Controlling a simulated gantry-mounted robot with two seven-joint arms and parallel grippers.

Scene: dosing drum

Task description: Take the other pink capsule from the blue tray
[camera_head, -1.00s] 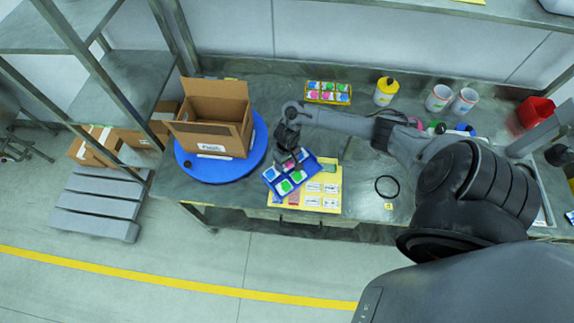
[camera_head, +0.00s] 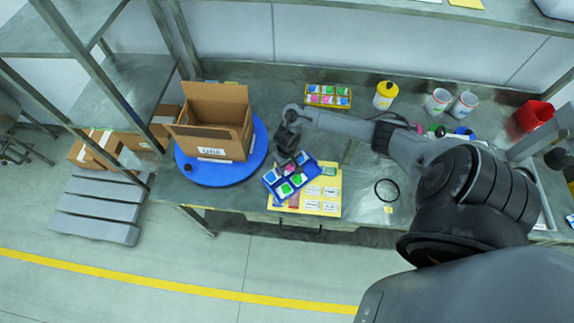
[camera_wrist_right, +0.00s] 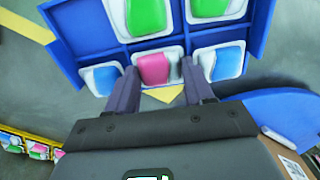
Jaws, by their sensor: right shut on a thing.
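The blue tray (camera_head: 313,172) lies tilted across the yellow sheet near the bench's front edge. It holds blue and green capsules in white cases. In the right wrist view, the tray (camera_wrist_right: 65,37) shows green capsules (camera_wrist_right: 148,16) in one row and blue ones (camera_wrist_right: 228,62) in the row by my gripper. A pink capsule (camera_wrist_right: 155,69) sits between my right gripper's fingers (camera_wrist_right: 160,90), with the blue ones to either side. My right gripper (camera_head: 288,157) is shut on this pink capsule at the tray's far edge. I cannot tell if it is lifted. My left gripper is not in view.
An open cardboard box (camera_head: 210,140) stands on a blue turntable (camera_head: 256,150) at left. A yellow tray (camera_head: 328,105) of capsules, a yellow-capped bottle (camera_head: 385,95), white tubs (camera_head: 438,101) and a red bin (camera_head: 535,114) stand behind. A black ring (camera_head: 387,190) lies at right.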

